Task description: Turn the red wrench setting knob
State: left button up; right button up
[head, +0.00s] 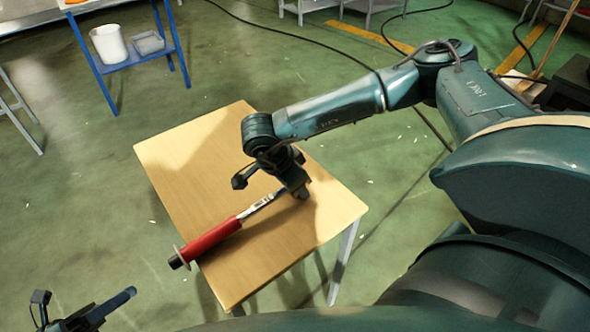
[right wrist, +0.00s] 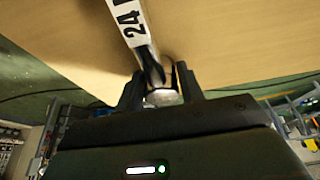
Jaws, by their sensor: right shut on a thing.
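The red wrench (head: 212,238) lies over the small wooden table, with a red handle, a grey ring and a black end knob (head: 176,262) at the table's left edge. Its silver shaft runs up to my right gripper (head: 298,188), which is shut on the wrench's head end. In the right wrist view the head end (right wrist: 163,97) sits between the two dark fingers of the right gripper (right wrist: 160,90), and the shaft carries a white "24" label. My left gripper (head: 84,298) is at the bottom left, open and empty, apart from the knob.
The wooden table (head: 180,150) is otherwise bare. A blue stand (head: 135,62) with a white bucket (head: 109,44) and a grey tray (head: 148,43) stands at the back left. Black cables cross the green floor (head: 260,60). Floor left of the table is open.

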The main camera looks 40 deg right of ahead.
pick_arm(q)
jog(key=shift+o, duration=0.8)
jog(key=m+y, duration=0.5)
jog(key=m, duration=0.6)
send_near(176, 262)
jog(key=x, duration=0.8)
jog(key=shift+w+a+f+m+y, duration=0.2)
jog(key=shift+w+f+m+y, duration=0.1)
jog(key=shift+w+f, duration=0.1)
jog(key=shift+c, duration=0.4)
grip_shut()
